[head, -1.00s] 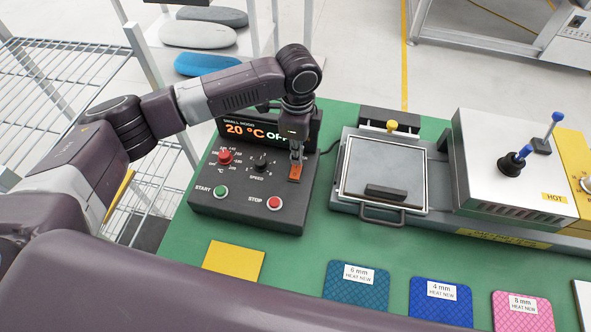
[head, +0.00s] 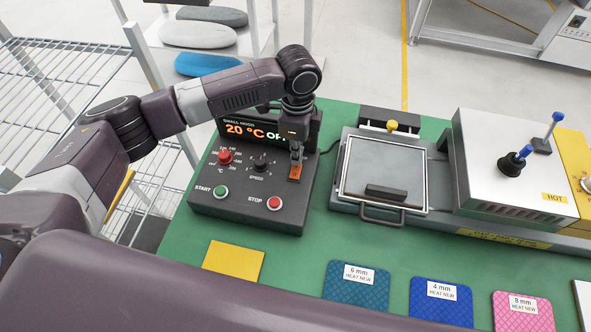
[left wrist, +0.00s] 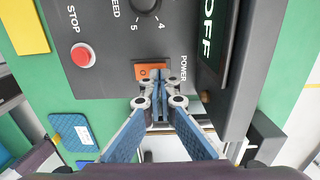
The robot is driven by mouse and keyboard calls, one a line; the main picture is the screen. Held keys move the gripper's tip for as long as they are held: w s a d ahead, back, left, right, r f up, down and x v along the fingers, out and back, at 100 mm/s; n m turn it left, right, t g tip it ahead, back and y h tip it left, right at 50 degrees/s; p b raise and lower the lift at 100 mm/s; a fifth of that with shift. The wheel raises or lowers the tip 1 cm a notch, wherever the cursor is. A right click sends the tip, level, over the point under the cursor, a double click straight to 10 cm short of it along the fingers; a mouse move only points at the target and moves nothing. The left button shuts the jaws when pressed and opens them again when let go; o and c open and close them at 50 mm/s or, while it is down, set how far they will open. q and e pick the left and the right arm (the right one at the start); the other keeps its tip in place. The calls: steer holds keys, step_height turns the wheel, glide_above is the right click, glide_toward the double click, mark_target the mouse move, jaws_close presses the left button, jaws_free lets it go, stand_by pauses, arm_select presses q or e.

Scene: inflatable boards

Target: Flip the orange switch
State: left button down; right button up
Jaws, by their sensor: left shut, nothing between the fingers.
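The orange switch (head: 295,172) is at the right side of the dark control box (head: 245,212). In the left wrist view the orange switch (left wrist: 147,70) lies beside the word POWER. My left gripper (head: 297,158) is shut and empty, pointing down at the switch. In the left wrist view its closed fingertips (left wrist: 158,77) overlap the right part of the switch. I cannot tell whether they touch it. The display (head: 265,130) reads 20 °C and what shows of the other word begins with O; in the left wrist view it reads OFF. My right gripper is not in view.
The box has a red knob (head: 225,157), a black speed knob (head: 261,161), a green START button (head: 221,192) and a red STOP button (head: 274,203). A press with a plate (head: 383,173) stands to the right. Coloured pads, such as the teal one (head: 357,288), lie in front.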

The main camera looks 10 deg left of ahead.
arm_select(q)
steer(key=shift+f, duration=1.05)
stand_by(0.4)
step_height(320, 180, up, 7)
steer(key=p, duration=0.7)
steer(key=shift+r+p, duration=0.1)
steer(key=shift+p, duration=0.2)
stand_by(0.3)
